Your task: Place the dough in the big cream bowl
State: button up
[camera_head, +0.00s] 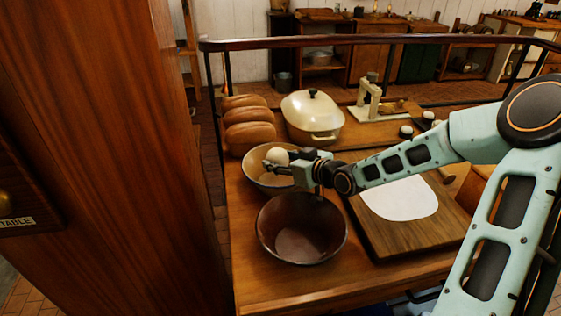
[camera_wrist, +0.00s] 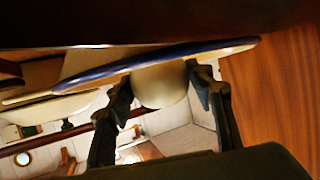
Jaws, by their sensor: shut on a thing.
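The dough is a pale round ball (camera_head: 277,156). In the wrist view it shows between the two fingers (camera_wrist: 160,88). My gripper (camera_head: 283,161) is shut on it and reaches in from the right. The big cream bowl (camera_head: 254,178) stands on the table behind a brown bowl. The dough is over the cream bowl's opening. I cannot tell whether it touches the bowl's inside. A blue rim, apparently the cream bowl's (camera_wrist: 140,63), crosses the wrist view close to the dough. My gripper hides the bowl's right side.
The dark brown bowl (camera_head: 302,228) stands empty in front. A wooden board (camera_head: 388,242) with a flat white sheet of dough (camera_head: 400,198) lies to the right. Bread loaves (camera_head: 250,132) and a lidded cream pot (camera_head: 312,115) stand behind. A rail (camera_head: 380,40) runs along the back.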

jog(key=shift+f+b, duration=0.45)
jog(key=shift+f, duration=0.05)
jog(key=o, duration=1.4)
jog(key=shift+r+p, duration=0.45)
jog(key=shift+r, duration=0.05)
jog(key=p+v, duration=0.2)
jog(key=v, duration=1)
jog(key=shift+p, duration=0.35)
